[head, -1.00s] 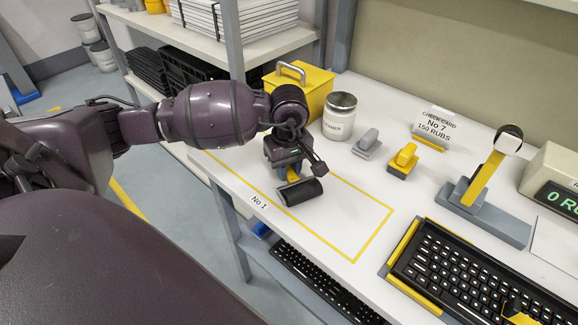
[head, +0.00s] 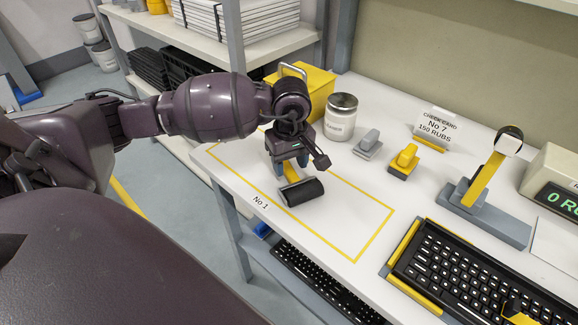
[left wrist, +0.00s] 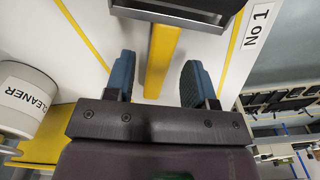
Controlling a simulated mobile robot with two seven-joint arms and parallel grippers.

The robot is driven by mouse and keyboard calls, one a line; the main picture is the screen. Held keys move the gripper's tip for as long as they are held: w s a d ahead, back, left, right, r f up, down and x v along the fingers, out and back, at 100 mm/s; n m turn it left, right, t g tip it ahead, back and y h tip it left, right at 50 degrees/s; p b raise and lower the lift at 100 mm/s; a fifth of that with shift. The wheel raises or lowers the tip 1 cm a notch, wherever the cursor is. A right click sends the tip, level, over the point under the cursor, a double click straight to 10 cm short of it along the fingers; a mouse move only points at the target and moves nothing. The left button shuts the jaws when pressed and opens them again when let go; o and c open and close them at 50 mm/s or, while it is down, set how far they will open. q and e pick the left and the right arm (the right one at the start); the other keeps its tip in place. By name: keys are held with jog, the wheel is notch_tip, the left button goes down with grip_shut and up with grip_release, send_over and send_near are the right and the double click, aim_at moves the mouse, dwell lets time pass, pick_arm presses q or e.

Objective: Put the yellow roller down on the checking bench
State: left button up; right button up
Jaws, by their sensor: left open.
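The yellow roller, with a yellow handle (left wrist: 160,55) and a dark cylinder head (head: 302,191), lies on the white checking bench (head: 345,235) inside the yellow outline marked No 1. Its black head also shows at the top of the left wrist view (left wrist: 180,10). My left gripper (head: 290,168) is just behind the head, over the handle. In the left wrist view its blue fingers (left wrist: 160,80) stand apart on both sides of the handle, with a gap on each side. My right gripper is not in view.
A cleaner jar (head: 340,117), a yellow box (head: 313,90), a grey block (head: 367,144) and a yellow block (head: 404,161) stand behind the outline. A keyboard (head: 465,265) and a lever device (head: 485,195) are to the right. The outline's right part is clear.

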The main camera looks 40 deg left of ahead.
aim_at(290, 171)
pick_arm(q)
notch_tip(290, 171, up, 10)
jog(key=shift+r+p, duration=0.2)
jog(key=shift+p, duration=0.25)
jog(key=shift+d, duration=0.1)
jog(key=shift+s, duration=0.1)
